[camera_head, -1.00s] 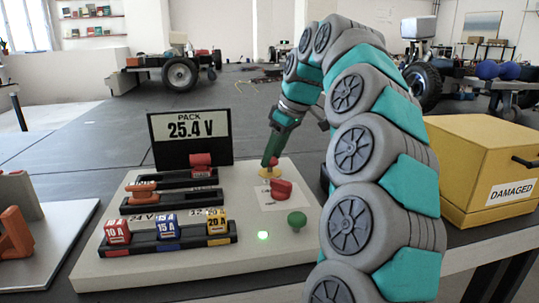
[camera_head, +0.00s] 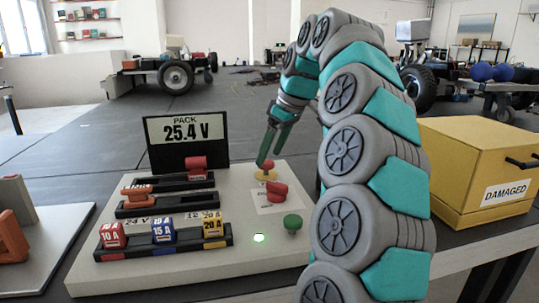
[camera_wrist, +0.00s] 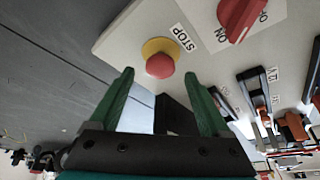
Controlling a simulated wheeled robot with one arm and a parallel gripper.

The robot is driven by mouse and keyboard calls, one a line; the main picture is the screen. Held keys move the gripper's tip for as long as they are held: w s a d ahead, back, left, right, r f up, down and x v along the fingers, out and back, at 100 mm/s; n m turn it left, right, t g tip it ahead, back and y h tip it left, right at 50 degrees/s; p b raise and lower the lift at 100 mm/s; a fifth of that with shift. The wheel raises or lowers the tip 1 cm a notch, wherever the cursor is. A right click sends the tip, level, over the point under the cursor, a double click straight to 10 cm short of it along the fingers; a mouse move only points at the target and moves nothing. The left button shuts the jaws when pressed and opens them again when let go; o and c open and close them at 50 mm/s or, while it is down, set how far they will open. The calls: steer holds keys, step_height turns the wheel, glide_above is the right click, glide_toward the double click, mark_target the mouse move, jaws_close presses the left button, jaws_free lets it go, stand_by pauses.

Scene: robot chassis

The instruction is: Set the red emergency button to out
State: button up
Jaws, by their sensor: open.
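The red emergency button (camera_head: 267,165) sits on a yellow collar at the back right of the pale panel (camera_head: 180,272). In the wrist view the button (camera_wrist: 160,66) shows as a round red cap beside a STOP label. My gripper (camera_head: 268,161) has green fingers pointing down at the button in the head view. In the wrist view my gripper (camera_wrist: 158,75) is open, its fingers apart, with the button ahead of the gap between the tips. I see no contact. Whether the button is in or out is hard to tell.
A red rotary knob (camera_head: 277,190) stands just in front of the button, and a green knob (camera_head: 293,222) nearer the front edge. A yellow box (camera_head: 470,165) stands right.

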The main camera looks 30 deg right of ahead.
steer(key=s+d+r, duration=0.3)
steer(key=s+d, duration=0.3)
steer(key=s, duration=0.5)
steer(key=shift+s+d, duration=0.2)
steer(key=shift+s, duration=0.15)
stand_by(0.5)
